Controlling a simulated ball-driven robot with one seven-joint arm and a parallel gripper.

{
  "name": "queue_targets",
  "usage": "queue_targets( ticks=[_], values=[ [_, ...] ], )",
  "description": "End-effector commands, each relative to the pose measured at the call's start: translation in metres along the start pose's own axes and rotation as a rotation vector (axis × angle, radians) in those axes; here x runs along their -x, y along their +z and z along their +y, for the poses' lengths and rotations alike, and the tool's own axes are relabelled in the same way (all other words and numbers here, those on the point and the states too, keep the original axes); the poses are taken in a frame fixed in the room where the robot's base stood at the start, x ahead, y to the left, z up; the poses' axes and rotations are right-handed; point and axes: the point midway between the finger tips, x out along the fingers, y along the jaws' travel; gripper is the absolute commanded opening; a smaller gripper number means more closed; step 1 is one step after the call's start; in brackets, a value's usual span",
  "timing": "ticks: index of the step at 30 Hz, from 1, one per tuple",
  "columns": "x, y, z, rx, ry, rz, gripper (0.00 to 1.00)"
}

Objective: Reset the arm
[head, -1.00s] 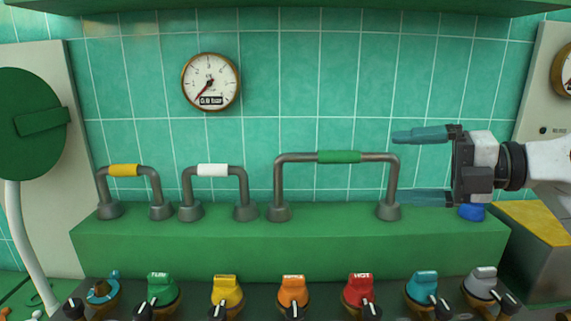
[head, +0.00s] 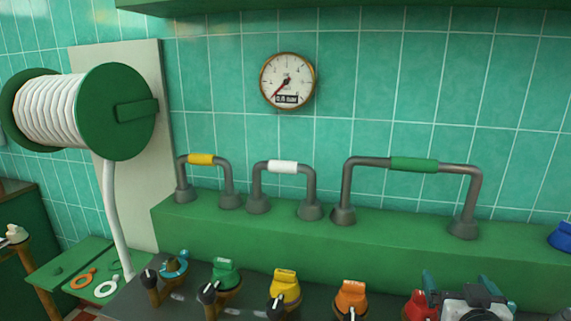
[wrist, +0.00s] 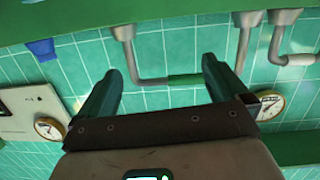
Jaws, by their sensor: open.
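My gripper (head: 459,284) is at the lower right of the head view, above the front row of valve knobs and before the green ledge. Its teal fingers are spread apart and nothing is between them. In the wrist view my gripper (wrist: 162,68) shows both fingers apart. There the handle with the green grip (wrist: 188,80) appears beyond the fingers, upside down. In the head view this green-gripped handle (head: 414,164) stands on the ledge, behind and above my gripper, apart from it.
The green ledge (head: 240,238) also bears a yellow-gripped handle (head: 201,159) and a white-gripped handle (head: 283,167). A blue piece (head: 561,237) is at the right. Coloured knobs, including an orange one (head: 351,296), line the front. A hose reel (head: 120,112) is at left.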

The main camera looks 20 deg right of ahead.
Motion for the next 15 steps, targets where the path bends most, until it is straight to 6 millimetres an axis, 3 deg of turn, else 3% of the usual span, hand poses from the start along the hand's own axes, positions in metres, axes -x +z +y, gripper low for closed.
queue_targets(
  ticks=[1,3,5,9,12,15],
  values=[
    [0.009,0.034,-0.011,0.004,-0.028,-0.102,1.0],
    [0.024,0.079,-0.023,0.017,-0.064,-0.246,1.0],
    [0.041,0.115,-0.031,0.034,-0.097,-0.366,1.0],
    [0.094,0.195,-0.045,0.103,-0.185,-0.65,1.0],
    [0.14,0.243,-0.046,0.171,-0.251,-0.846,1.0],
    [0.184,0.279,-0.041,0.242,-0.313,-1.017,1.0]
  ],
)
